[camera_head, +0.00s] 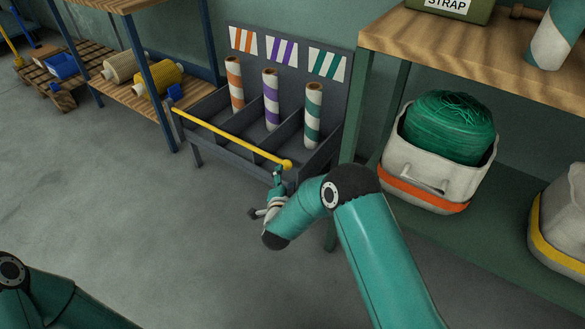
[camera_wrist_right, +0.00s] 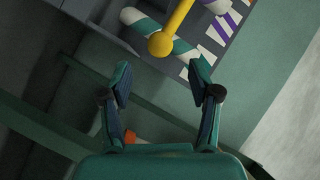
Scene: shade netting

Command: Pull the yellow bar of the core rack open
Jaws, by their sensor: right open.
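The core rack (camera_head: 345,120) is a dark grey bin with three slots, each holding an upright striped core: orange (camera_head: 235,84), purple (camera_head: 271,99) and green (camera_head: 313,115). The yellow bar (camera_head: 228,134) runs across its front and ends in a round knob at the right. My right gripper (camera_head: 276,183) is just below that knob, open and empty. In the right wrist view the yellow bar's knob (camera_wrist_right: 161,44) shows ahead of the open right gripper (camera_wrist_right: 162,78), apart from both fingers. My left gripper is not in view; only part of my left arm shows at bottom left.
A wooden-topped bench (camera_head: 480,50) stands right of the rack, with a green-filled bin (camera_head: 437,165) on its lower shelf. Its leg is close to my right arm. The floor before the rack is clear.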

